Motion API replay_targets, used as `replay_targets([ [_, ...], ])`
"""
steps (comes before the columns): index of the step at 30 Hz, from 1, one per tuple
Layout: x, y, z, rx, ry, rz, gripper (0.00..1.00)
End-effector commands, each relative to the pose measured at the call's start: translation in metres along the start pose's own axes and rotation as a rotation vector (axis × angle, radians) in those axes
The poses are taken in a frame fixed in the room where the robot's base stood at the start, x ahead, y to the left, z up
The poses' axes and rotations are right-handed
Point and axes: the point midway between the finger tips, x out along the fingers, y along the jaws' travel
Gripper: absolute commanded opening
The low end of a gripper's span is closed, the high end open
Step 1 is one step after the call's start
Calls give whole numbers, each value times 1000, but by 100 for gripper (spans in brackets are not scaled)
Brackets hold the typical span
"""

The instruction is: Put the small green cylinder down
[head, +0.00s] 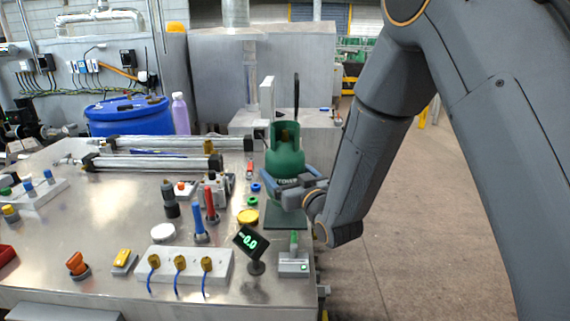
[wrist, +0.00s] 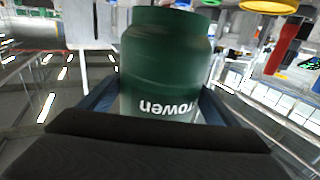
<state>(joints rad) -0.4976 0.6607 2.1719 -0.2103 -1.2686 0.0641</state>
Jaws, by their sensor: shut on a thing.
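The small green cylinder (head: 286,160) is upright above a dark flat plate (head: 285,222) at the right edge of the metal table. My gripper (head: 291,184) is shut on the cylinder, with its blue fingers around the lower body. The wrist view shows the green cylinder (wrist: 165,60) upside down in the picture, between the two fingers of my gripper (wrist: 160,103). A small display (head: 251,242) in front of the plate reads -0.0. My gripper hides part of the cylinder's base, and I cannot clearly see the gap under it.
A yellow disc (head: 248,216) and red and blue upright tools (head: 200,222) stand left of the plate. A grey box with a green switch (head: 294,262) stands in front. A blue drum (head: 128,116) and purple bottle (head: 181,114) stand behind. The floor to the right is open.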

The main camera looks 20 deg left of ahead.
Motion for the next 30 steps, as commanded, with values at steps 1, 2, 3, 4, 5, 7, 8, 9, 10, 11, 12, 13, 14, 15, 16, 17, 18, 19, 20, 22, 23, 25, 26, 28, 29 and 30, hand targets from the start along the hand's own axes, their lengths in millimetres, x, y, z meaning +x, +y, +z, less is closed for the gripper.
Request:
replay_targets([
  [1,1,0,-2,-1,7,0,21],
  [2,1,0,-1,-1,7,0,21],
  [3,1,0,0,-1,7,0,21],
  [4,1,0,1,-1,7,0,21],
  [5,1,0,3,-1,7,0,21],
  [7,1,0,9,-1,5,0,21],
  [8,0,0,12,-1,5,0,21],
  [9,0,0,17,-1,4,0,21],
  [10,0,0,20,-1,3,0,21],
  [11,1,0,23,-1,5,0,21],
  [12,1,0,27,-1,5,0,21],
  [13,1,0,30,-1,5,0,21],
  [14,1,0,32,-1,5,0,21],
  [15,1,0,36,-1,5,0,21],
  [16,1,0,38,-1,6,0,21],
  [17,1,0,39,-1,7,0,21],
  [18,1,0,40,-1,7,0,21],
  [19,1,0,41,-1,8,0,21],
  [20,1,0,41,-1,8,0,21],
  [22,1,0,42,-1,8,0,21],
  [23,1,0,42,-1,8,0,21],
  [25,1,0,42,-1,8,0,21],
  [26,1,0,42,-1,8,0,21],
  [28,1,0,42,-1,8,0,21],
  [29,1,0,42,-1,8,0,21],
  [30,1,0,44,-1,8,0,21],
])
